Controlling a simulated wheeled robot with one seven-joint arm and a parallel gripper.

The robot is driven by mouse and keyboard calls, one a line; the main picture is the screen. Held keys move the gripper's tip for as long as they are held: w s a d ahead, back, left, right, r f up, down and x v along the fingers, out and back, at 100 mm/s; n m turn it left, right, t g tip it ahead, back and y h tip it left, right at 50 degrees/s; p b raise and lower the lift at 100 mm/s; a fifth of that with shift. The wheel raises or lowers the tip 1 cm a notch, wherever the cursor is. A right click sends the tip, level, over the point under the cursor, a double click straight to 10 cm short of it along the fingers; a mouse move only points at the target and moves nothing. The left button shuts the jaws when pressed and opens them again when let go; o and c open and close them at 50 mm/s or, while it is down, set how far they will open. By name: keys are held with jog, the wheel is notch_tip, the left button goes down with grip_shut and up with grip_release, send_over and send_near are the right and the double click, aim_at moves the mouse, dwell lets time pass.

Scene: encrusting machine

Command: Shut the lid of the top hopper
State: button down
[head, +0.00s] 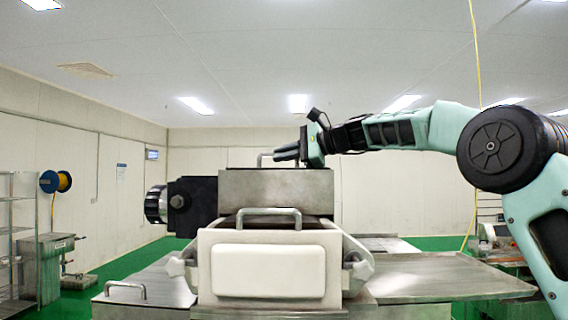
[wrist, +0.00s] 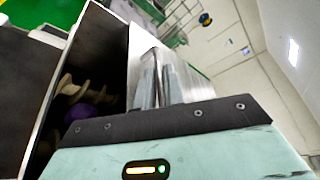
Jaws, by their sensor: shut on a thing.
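The top hopper (head: 275,190) is a grey metal box on top of the machine. In the wrist view its opening (wrist: 85,85) shows at left, dark inside, with tan screw-like parts and a purple thing in it. The lid (wrist: 117,45) looks like the bright metal panel right of the opening, so the hopper stands open. A thin bar handle (head: 262,157) shows above the hopper's top edge. My gripper (head: 277,153) reaches in from the right at this handle and is shut on it. Its fingers (wrist: 150,72) partly hide the handle in the wrist view.
A cream front housing (head: 268,270) with a second bar handle (head: 268,213) stands below the hopper. A black motor (head: 192,203) juts out at left. A flat metal table (head: 440,275) extends right. A shelf rack (head: 20,235) stands far left.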

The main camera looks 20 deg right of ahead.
jog(key=c, duration=1.8)
grip_release()
jog(key=shift+o, duration=0.2)
jog(key=shift+s+d, duration=0.1)
jog(key=shift+s+d+b, duration=0.25)
jog(key=shift+d+b, duration=0.05)
jog(key=b+v, duration=0.6)
jog(key=v, duration=1)
jog(key=shift+s+d, duration=0.15)
jog(key=shift+r, duration=0.15)
